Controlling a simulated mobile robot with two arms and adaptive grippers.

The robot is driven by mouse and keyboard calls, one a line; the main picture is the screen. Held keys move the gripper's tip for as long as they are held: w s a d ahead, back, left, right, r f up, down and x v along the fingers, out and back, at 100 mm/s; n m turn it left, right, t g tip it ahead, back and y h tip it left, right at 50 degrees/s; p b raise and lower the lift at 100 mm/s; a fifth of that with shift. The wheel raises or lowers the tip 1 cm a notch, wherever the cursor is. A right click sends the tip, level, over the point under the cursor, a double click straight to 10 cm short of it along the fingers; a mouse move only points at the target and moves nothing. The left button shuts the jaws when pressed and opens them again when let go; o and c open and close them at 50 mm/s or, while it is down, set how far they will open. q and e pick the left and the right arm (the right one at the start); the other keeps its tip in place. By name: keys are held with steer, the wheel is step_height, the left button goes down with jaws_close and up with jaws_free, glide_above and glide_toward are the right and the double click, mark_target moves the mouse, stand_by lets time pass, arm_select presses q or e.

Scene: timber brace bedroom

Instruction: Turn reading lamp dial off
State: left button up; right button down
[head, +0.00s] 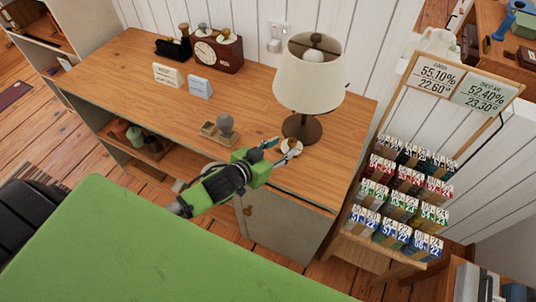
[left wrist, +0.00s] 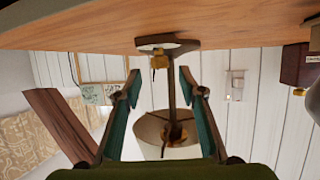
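The reading lamp (head: 310,85) has a cream shade and a dark round base and stands at the right end of the wooden desk. A small pale dial (head: 291,147) sits at the front of its base. The left wrist view is upside down; there the lamp's stem (left wrist: 172,85) hangs down and a brass-coloured knob (left wrist: 159,61) shows beside the base. My left gripper (head: 278,152) reaches in just in front of the dial. Its fingers (left wrist: 160,75) are open, with the knob and stem seen between them and nothing gripped. My right gripper is out of view.
Two small cards, a clock (head: 215,52) and a wall switch (head: 280,35) are farther back. A rack of numbered packets (head: 400,205) stands to the right.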

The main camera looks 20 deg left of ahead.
arm_select(q)
steer(key=v, duration=0.8)
steer(key=shift+d, duration=0.1)
